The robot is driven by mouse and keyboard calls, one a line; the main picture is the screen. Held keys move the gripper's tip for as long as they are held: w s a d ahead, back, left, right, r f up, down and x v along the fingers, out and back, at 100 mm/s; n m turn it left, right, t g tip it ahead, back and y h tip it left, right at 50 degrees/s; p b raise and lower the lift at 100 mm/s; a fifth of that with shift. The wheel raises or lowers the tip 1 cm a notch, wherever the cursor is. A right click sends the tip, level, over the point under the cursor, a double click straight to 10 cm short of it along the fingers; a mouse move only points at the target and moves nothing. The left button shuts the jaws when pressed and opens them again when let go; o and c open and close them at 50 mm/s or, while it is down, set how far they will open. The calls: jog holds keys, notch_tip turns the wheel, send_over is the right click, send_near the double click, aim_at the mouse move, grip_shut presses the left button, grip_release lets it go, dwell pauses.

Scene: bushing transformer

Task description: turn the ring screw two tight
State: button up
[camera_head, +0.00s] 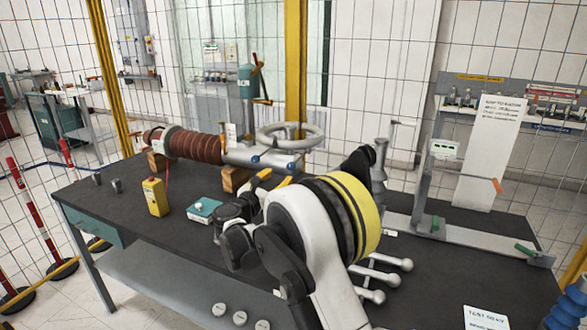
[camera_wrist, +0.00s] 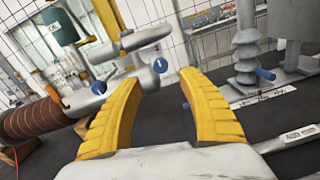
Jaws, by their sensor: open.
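The bushing (camera_head: 195,146) lies on the dark table, a ribbed brown body with a grey metal end and a large grey ring (camera_head: 290,135). It also shows at the left of the wrist view (camera_wrist: 40,118). Small blue screw heads sit on the grey end; one (camera_wrist: 160,65) shows between and beyond my fingertips, another (camera_wrist: 98,87) left of my left finger. I cannot tell which is ring screw two. My gripper (camera_wrist: 161,82) is open and empty, its yellow fingers apart, in front of the grey end. In the head view my arm partly hides it.
A wooden block (camera_head: 235,179) supports the bushing. A yellow meter (camera_head: 156,197) and a teal box (camera_head: 204,209) stand on the table (camera_head: 110,202). A ribbed grey insulator (camera_wrist: 246,50) stands at right. Grey ball-ended rods (camera_head: 385,262) lie near my arm.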

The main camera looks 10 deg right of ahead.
aim_at(290, 167)
jog(key=b+x, duration=0.2)
jog(key=x, duration=0.7)
jog(key=shift+w+d, duration=0.25)
grip_shut()
